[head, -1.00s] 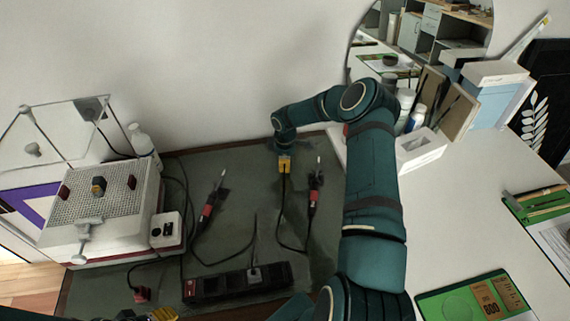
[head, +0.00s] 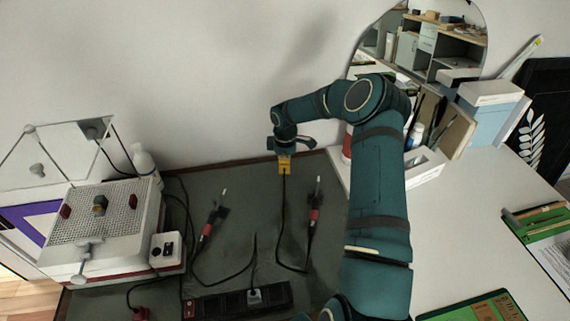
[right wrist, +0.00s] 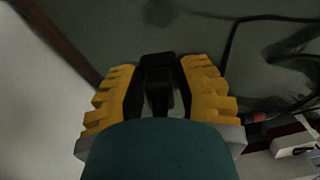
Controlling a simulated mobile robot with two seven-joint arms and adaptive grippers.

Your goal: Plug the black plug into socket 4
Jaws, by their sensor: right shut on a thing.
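My right gripper (head: 285,166) has yellow fingers and is near the back edge of the dark mat. In the right wrist view its fingers (right wrist: 160,90) are shut on a black plug (right wrist: 158,97), which sits between the dark pads. In the head view a black cable runs down from this gripper toward the mat; the plug itself is mostly hidden there. The black power strip (head: 216,305) lies at the front of the mat, well apart from the gripper. A grey plug (head: 254,297) sits in it; socket numbers are not readable. My left gripper is not in view.
A white perforated box (head: 105,262) is at left. A red plug (head: 140,313) lies by the strip's left end. A mirror and boxes are at back right.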

